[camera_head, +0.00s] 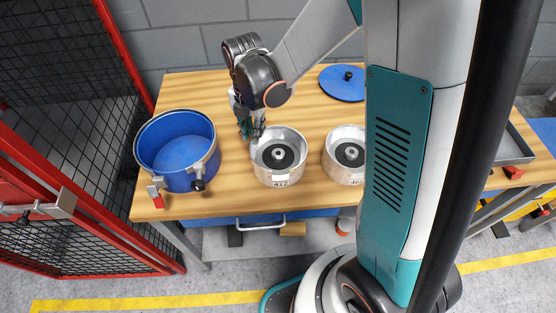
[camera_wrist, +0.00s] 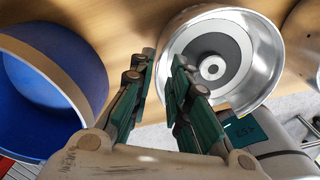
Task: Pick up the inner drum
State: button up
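Two silver metal drums with dark round centres stand on the wooden table in the head view: a left drum (camera_head: 263,175) and a right drum (camera_head: 335,171), partly hidden by my arm. Each has a small label on its front. My gripper (camera_head: 251,137) points down at the back left rim of the left drum. In the wrist view the gripper (camera_wrist: 164,61) has its two green-sided fingers a little apart, with the left rim of the drum (camera_wrist: 262,58) close to the gap between them. I cannot tell whether the fingers touch the rim.
A blue open tub (camera_head: 172,183) with metal clamps stands left of the drums; it also shows in the wrist view (camera_wrist: 85,62). A blue lid (camera_head: 335,82) lies at the back of the table (camera_head: 190,88). Red mesh fencing (camera_head: 128,55) borders the left side. A grey tray (camera_head: 513,148) is at right.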

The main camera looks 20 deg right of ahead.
aim_at(254, 147)
notch_tip(254, 147, down, 5)
jog(key=shift+w+f+b, duration=0.1)
jog(key=shift+w+b, duration=0.05)
jog(key=shift+b, duration=0.85)
grip_shut()
